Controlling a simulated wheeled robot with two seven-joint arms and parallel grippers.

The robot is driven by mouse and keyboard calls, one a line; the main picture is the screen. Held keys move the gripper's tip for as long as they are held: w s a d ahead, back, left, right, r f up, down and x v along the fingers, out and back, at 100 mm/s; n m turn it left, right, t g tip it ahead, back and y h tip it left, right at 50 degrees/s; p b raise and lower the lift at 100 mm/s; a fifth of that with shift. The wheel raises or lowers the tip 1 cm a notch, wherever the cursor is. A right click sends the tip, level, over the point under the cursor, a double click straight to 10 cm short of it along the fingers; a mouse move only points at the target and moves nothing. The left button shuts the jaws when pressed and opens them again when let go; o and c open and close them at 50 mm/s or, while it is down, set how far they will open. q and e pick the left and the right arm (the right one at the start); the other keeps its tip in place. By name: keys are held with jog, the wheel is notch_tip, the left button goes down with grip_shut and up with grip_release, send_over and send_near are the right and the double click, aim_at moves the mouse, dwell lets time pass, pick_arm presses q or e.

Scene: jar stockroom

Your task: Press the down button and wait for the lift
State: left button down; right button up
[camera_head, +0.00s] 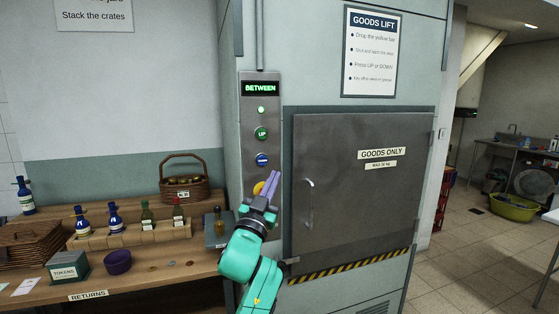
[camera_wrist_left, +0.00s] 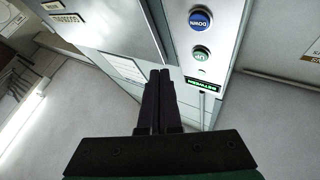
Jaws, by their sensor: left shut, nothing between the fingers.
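The lift's control panel (camera_head: 261,100) is a grey metal strip left of the lift door. Its display (camera_head: 261,88) reads BETWEEN in green, with a lit green lamp (camera_head: 261,110) under it. Below are a green UP button (camera_head: 262,133) and a blue DOWN button (camera_head: 262,160); the DOWN button (camera_wrist_left: 201,19) also shows in the left wrist view. A yellow round part (camera_head: 258,187) lower down is partly hidden by my left gripper (camera_head: 272,178). That gripper is shut and empty, its tips just below and right of the DOWN button; I cannot tell the gap. My right gripper is not in view.
The grey lift door (camera_head: 355,220), marked GOODS ONLY, appears closed, with a handle (camera_head: 309,195) and a yellow-black strip. The returns counter (camera_head: 140,275) at left holds bottles, baskets and a purple bowl (camera_head: 117,261). Tiled floor (camera_head: 465,255) is open at right.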

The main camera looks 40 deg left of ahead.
aim_at(262, 161)
pick_arm(q)
jog(key=shift+s+r, duration=0.2)
jog(key=shift+r, duration=0.25)
jog(key=shift+y, duration=0.3)
jog(key=shift+a, duration=0.1)
jog(key=shift+w+a, duration=0.85)
jog(key=shift+a, duration=0.35)
jog(key=shift+w+a, duration=0.85)
jog(key=shift+a, duration=0.3)
jog(key=shift+w+a, duration=0.85)
jog(key=shift+a, duration=0.35)
jog(key=shift+w+a+f, duration=0.1)
jog(key=shift+w+a, duration=0.15)
jog(key=shift+a, duration=0.1)
